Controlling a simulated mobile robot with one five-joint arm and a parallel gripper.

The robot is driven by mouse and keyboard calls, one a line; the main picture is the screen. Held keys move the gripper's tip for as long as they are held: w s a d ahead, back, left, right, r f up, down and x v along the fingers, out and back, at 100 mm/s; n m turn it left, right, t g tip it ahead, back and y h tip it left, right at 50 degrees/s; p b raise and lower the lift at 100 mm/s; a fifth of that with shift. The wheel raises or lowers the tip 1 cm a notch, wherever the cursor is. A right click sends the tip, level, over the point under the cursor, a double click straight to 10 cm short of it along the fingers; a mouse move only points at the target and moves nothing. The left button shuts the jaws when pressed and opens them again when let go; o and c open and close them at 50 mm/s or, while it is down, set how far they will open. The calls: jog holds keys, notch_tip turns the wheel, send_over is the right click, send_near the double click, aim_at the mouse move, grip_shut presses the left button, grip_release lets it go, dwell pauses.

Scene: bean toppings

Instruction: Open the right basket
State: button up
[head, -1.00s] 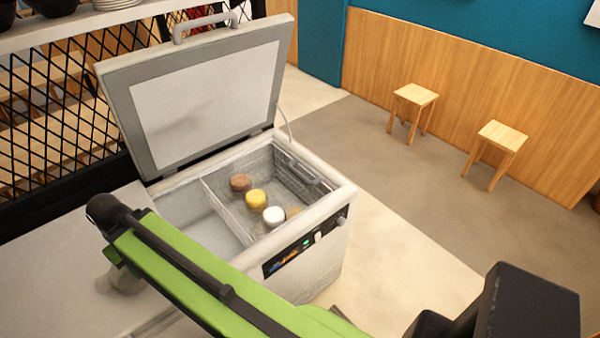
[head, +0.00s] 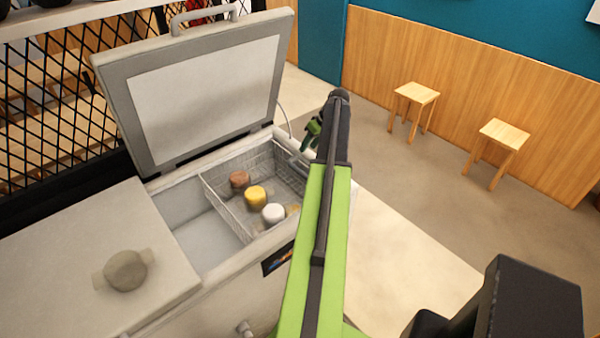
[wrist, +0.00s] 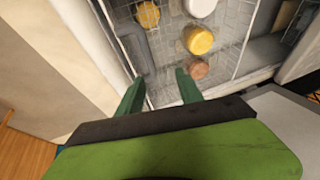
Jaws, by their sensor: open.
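The right wire basket (head: 225,207) hangs in the right part of the open freezer (head: 172,205). It holds brown, yellow and white round containers (head: 256,196). A grey handle (head: 298,167) sits at its right end, partly hidden by my arm. In the wrist view the handle (wrist: 136,52) lies just beyond my left finger, and the containers (wrist: 199,40) are further in. My gripper (wrist: 158,80) is open and empty above the basket's end, apart from the handle or nearly touching it; I cannot tell which. In the head view my gripper (head: 314,132) is mostly hidden behind my arm.
The freezer's lid (head: 200,95) stands raised at the back. A closed lid with a round knob (head: 126,270) covers the left side. Two wooden stools (head: 416,95) stand by the far wall. The floor right of the freezer is clear.

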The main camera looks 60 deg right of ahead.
jog(key=b+x, duration=0.5)
jog(key=s+d+b+x, duration=0.1)
jog(key=b+x, duration=0.4)
jog(key=s+d+f+b+x, duration=0.1)
jog(key=b+x, duration=0.4)
jog(key=shift+w+d+f, duration=0.1)
jog(key=shift+d+f, duration=0.1)
jog(key=shift+d, duration=0.05)
jog(key=shift+w+f+b, duration=0.3)
jog(key=shift+f+b, duration=0.05)
jog(key=shift+b, duration=0.15)
jog(key=shift+r, duration=0.1)
jog(key=shift+a, duration=0.1)
grip_shut()
